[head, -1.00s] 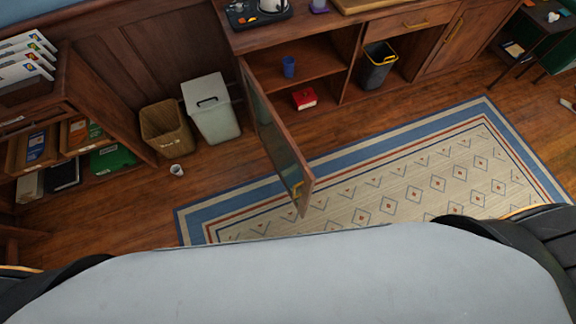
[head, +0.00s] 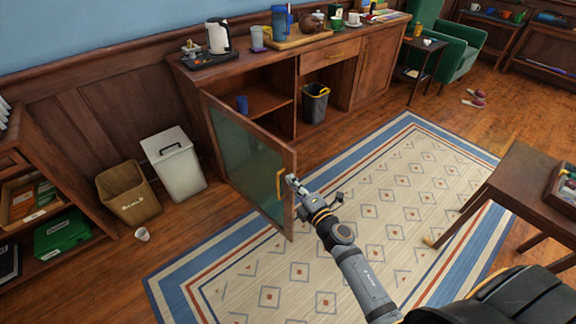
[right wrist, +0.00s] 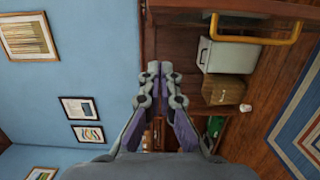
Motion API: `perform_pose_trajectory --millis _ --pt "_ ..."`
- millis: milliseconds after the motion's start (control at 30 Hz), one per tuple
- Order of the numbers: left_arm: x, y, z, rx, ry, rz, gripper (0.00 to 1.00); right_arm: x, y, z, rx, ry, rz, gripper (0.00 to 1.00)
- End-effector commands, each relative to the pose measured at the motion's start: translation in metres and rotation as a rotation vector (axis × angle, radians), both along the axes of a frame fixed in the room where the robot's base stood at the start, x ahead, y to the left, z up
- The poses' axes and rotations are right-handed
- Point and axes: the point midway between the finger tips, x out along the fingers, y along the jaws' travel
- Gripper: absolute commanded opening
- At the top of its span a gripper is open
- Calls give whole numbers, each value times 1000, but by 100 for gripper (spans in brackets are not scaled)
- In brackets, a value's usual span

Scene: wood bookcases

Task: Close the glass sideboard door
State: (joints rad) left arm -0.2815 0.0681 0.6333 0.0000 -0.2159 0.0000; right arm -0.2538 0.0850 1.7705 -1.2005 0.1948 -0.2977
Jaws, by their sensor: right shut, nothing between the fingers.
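The glass sideboard door (head: 240,150) stands wide open, swung out from the left part of the wooden sideboard (head: 357,62) over the rug. Its yellow handle (head: 279,184) is near the free edge; the handle also shows at the top of the right wrist view (right wrist: 255,40). My right gripper (head: 291,179) is shut and empty, with its fingertips at the door's free edge, close to the handle. In the right wrist view its fingers (right wrist: 153,68) are together, beside the handle. I cannot tell whether they touch the door. My left gripper is not in view.
A white bin (head: 174,165) and a brown basket (head: 127,194) stand left of the door. A blue cup (head: 242,104) is inside the open compartment. A dark bin (head: 314,103) stands in an open bay. The rug (head: 400,185) is mostly clear; a table (head: 525,185) stands right.

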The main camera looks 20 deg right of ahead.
Motion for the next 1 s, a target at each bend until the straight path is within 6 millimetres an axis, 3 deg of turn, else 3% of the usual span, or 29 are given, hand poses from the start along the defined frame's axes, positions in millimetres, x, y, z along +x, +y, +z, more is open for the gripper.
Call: perform_pose_trajectory --millis 400,633,1000 --pt "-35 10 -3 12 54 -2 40 87 18 0 5 0 -1 0" --pt "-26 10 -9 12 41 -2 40 98 -13 -2 1 1 -1 0" --pt "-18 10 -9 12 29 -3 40 101 -19 -1 5 2 -1 0"
